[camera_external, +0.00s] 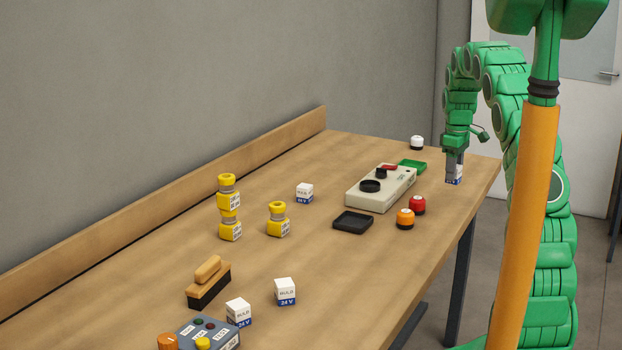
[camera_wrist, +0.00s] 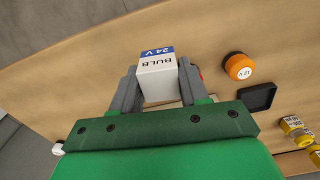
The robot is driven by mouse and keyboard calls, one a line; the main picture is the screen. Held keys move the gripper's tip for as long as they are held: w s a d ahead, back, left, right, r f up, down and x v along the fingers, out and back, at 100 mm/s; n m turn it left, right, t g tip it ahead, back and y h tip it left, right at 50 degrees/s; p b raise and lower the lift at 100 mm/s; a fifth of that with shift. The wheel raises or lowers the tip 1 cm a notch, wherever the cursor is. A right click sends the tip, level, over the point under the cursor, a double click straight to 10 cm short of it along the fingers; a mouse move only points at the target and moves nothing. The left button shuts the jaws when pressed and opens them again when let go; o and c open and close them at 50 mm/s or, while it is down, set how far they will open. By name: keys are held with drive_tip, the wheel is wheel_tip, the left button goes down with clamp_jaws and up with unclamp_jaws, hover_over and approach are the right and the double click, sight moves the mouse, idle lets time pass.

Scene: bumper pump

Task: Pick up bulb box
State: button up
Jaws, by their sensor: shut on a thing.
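A white bulb box (camera_wrist: 157,70) with a blue "24 V" band is between my gripper's two grey fingers in the wrist view. My gripper (camera_external: 454,168) is shut on it near the far right end of the table, and the box (camera_external: 457,175) is partly hidden by the fingers in the external view. I cannot tell whether the box touches the table. More white and blue bulb boxes stand on the table: one (camera_external: 304,192) in the middle and two (camera_external: 285,291) (camera_external: 239,312) at the near end.
A beige device (camera_external: 381,190) with black round parts lies left of my gripper. Orange (camera_external: 405,219) and red (camera_external: 417,205) domes, a black tray (camera_external: 352,222) and a green tray (camera_external: 412,166) are close by. Yellow pieces (camera_external: 278,219) and a brush (camera_external: 208,284) stand further left.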

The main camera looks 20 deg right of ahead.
drive_tip(key=s+a+r, duration=0.1)
drive_tip(key=s+r, duration=0.2)
drive_tip(key=s, duration=0.3)
drive_tip(key=shift+s+a, duration=0.25)
drive_tip(key=shift+a, duration=0.1)
drive_tip(key=s+a+n, duration=0.2)
drive_tip(key=a+n, duration=0.8)
drive_tip(key=a, duration=3.4)
drive_tip(key=s+a+n, duration=0.9)
drive_tip(key=s+a, duration=2.1)
drive_tip(key=a, duration=0.3)
drive_tip(key=shift+w+a+f, duration=1.1)
drive_tip(key=shift+a+f, duration=0.45)
drive_tip(key=shift+a, duration=0.4)
drive_tip(key=shift+w+a+f, duration=1.05)
drive_tip(key=shift+a+f, duration=0.45)
drive_tip(key=shift+a, duration=0.5)
drive_tip(key=shift+w+a+f, duration=1.1)
drive_tip(key=shift+a+f, duration=0.45)
drive_tip(key=shift+a, duration=0.4)
